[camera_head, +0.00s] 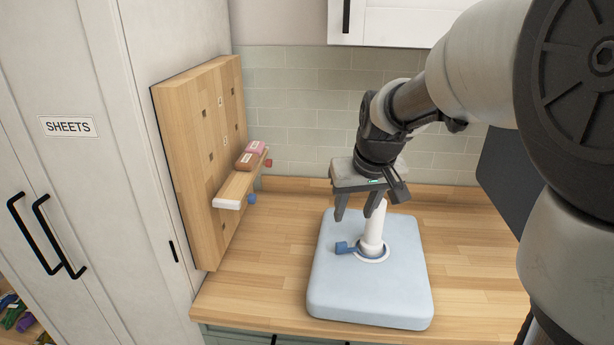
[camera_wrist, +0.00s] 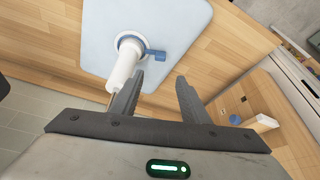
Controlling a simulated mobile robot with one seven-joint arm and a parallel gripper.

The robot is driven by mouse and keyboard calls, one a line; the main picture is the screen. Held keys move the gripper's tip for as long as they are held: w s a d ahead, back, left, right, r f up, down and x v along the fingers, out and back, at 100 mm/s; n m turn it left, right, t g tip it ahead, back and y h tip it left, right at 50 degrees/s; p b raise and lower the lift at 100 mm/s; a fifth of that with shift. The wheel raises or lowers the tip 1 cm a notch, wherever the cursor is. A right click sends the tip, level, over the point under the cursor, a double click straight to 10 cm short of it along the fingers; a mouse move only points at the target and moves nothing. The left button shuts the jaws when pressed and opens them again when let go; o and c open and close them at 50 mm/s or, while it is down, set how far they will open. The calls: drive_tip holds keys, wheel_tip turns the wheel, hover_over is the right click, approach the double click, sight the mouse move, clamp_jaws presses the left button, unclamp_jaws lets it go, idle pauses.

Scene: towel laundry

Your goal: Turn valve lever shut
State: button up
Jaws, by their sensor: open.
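The valve lever (camera_head: 346,247) is a short blue handle at the foot of a white upright post (camera_head: 373,228). The post stands in a white ring on a light blue slab (camera_head: 370,304) on the counter. In the head view the lever points left from the post. In the wrist view the blue lever (camera_wrist: 155,56) points right of the white post (camera_wrist: 123,70). My gripper (camera_head: 355,214) is open, with its fingers pointing down above the slab near the post. In the wrist view my gripper (camera_wrist: 163,82) appears empty, and the lever lies beyond its fingertips, apart from them.
A wooden peg board (camera_head: 195,140) stands at the left with a small shelf (camera_head: 238,190) holding pink and brown blocks (camera_head: 250,157). A cabinet marked SHEETS (camera_head: 68,126) is at far left. The wooden counter (camera_head: 255,270) is clear left of the slab. A dark panel (camera_head: 500,175) stands at right.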

sight(342, 244)
drive_tip(key=x, duration=1.5)
drive_tip(key=shift+s, duration=0.1)
clamp_jaws()
